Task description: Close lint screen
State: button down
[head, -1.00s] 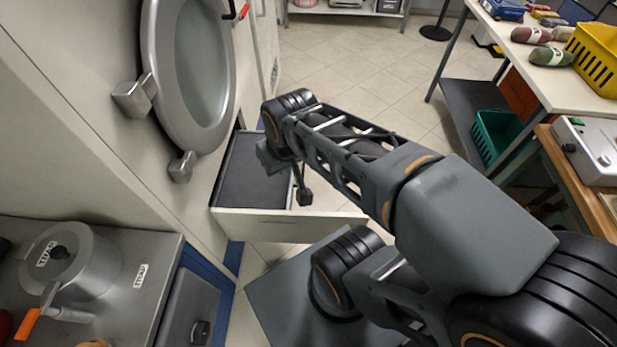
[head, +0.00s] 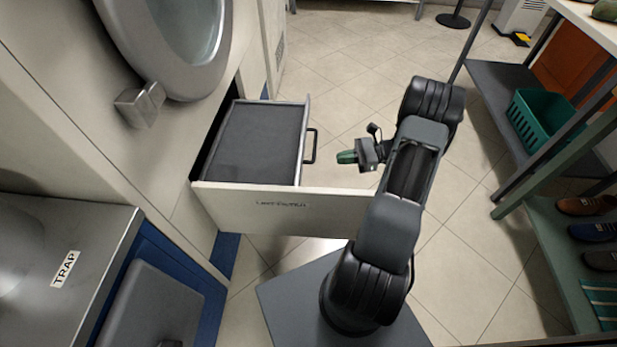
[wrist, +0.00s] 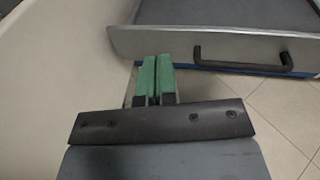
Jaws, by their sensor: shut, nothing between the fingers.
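The lint screen drawer (head: 300,200) stands pulled out of the machine at left, its pale side labelled "LINT FILTER". A dark grey screen (head: 255,142) lies inside it. Its black handle (head: 312,146) is on the right-hand front; the front and handle (wrist: 245,65) also show in the wrist view. My gripper (head: 346,157) has green fingertips, shut and empty, right of the handle with a small gap in the head view. In the wrist view the fingertips (wrist: 156,62) are left of the handle and touch nothing that I can make out.
The round machine door (head: 180,40) is above the drawer. A grey metal unit marked TRAP (head: 66,268) stands at front left. A shelf with a green basket (head: 543,122) is at right. Tiled floor (head: 350,60) is clear between.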

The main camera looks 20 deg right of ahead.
jog(key=d+f+m+t+b, duration=0.2)
jog(key=d+f+m+t, duration=0.1)
jog(key=f, duration=0.2)
jog(key=b+x, duration=0.3)
jog(key=x, duration=1)
jog(key=shift+a+y, duration=0.25)
jog(key=shift+y, duration=0.05)
